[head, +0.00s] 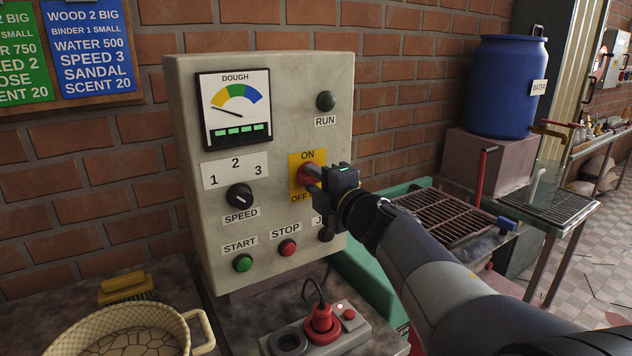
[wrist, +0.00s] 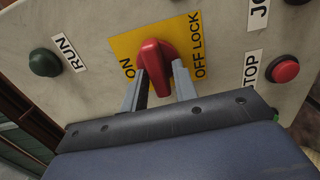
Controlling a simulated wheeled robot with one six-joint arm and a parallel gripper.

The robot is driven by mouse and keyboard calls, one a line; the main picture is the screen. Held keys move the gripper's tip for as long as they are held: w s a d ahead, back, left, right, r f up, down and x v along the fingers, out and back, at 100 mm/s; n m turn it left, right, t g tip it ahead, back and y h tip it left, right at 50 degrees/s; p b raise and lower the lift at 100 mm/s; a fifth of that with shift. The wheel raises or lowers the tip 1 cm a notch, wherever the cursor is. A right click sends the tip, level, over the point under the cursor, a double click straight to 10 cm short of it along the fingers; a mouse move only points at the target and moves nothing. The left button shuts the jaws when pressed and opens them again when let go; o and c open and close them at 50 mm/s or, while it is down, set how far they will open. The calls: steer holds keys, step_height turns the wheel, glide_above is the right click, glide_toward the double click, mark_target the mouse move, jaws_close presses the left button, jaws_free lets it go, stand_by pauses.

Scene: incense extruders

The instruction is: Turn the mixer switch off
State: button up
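The red mixer switch (head: 309,177) sits on a yellow plate (head: 294,172) marked ON above and OFF LOCK below. My gripper (head: 322,178) is at the switch, coming from the right. In the wrist view the red handle (wrist: 156,62) lies between the two fingers of my gripper (wrist: 160,70), with a fingertip against each side. ON reads to the handle's left there and OFF LOCK to its right. The handle lies crosswise between the labels, and its exact setting is hard to tell. In the head view my gripper hides part of the plate and the OFF LOCK label.
The control box (head: 190,111) also bears a speed knob (head: 240,196), a green start button (head: 243,263), a red stop button (head: 288,247) and a dark green RUN lamp (head: 326,100). A socket block with a red plug (head: 321,322) and a basket (head: 128,330) stand below.

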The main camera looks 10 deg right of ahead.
steer(key=shift+o, duration=1)
steer(key=p+v, duration=0.1)
steer(key=v, duration=0.9)
steer(key=shift+s, duration=0.4)
steer(key=b+x, duration=0.1)
steer(key=x, duration=1)
steer(key=shift+d, duration=0.1)
steer(key=shift+s, duration=0.1)
steer(key=shift+s+d, duration=0.1)
